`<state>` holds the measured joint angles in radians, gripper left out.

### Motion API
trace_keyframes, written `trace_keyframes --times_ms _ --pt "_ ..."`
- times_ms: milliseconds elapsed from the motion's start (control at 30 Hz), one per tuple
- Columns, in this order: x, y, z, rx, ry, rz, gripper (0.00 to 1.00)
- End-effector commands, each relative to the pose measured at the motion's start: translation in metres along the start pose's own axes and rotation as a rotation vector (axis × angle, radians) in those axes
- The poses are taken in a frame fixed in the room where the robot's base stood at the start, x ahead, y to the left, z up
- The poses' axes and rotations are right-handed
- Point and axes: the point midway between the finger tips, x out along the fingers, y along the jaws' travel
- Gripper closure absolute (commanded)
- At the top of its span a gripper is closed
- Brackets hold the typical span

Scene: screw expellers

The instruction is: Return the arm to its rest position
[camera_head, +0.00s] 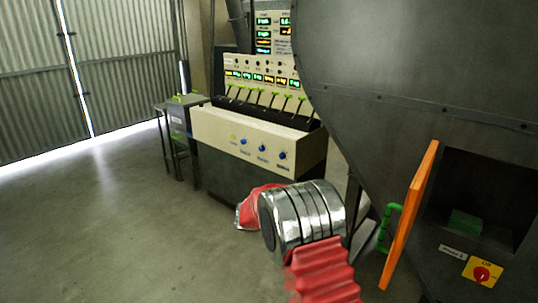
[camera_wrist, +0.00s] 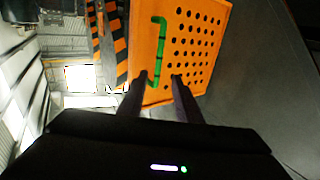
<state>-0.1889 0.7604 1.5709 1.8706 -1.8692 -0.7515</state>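In the wrist view, my gripper (camera_wrist: 158,77) shows two dark fingers set apart, with nothing held between them. Beyond the fingertips is an orange perforated door (camera_wrist: 201,45) with a green handle (camera_wrist: 160,45). I cannot tell how far the fingertips are from the door. In the head view, the silver and red segments of my arm (camera_head: 305,213) fill the lower middle, and the gripper itself does not show. The same orange door (camera_head: 410,215) stands swung open there, its green handle (camera_head: 384,230) facing left.
Behind the door is a dark recess with a green block (camera_head: 464,222) and a red-yellow switch (camera_head: 482,273) beside it. A large grey machine (camera_head: 420,60) fills the right. A control console (camera_head: 255,140) with levers stands behind my arm. Floor at left is clear.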

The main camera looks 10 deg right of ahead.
Motion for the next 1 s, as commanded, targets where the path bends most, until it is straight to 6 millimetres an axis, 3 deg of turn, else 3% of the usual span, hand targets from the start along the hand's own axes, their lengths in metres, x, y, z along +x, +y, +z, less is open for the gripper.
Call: trace_keyframes --times_ms 167,467,733,1000 --pt "-0.001 -0.021 0.016 0.053 -0.065 -0.081 0.69" --pt "-0.024 -0.096 0.063 0.130 -0.231 -0.438 0.69" --pt "-0.074 -0.145 0.079 0.140 -0.411 -0.779 0.69" --pt "-0.138 -0.157 0.073 0.085 -0.606 -1.094 0.69"
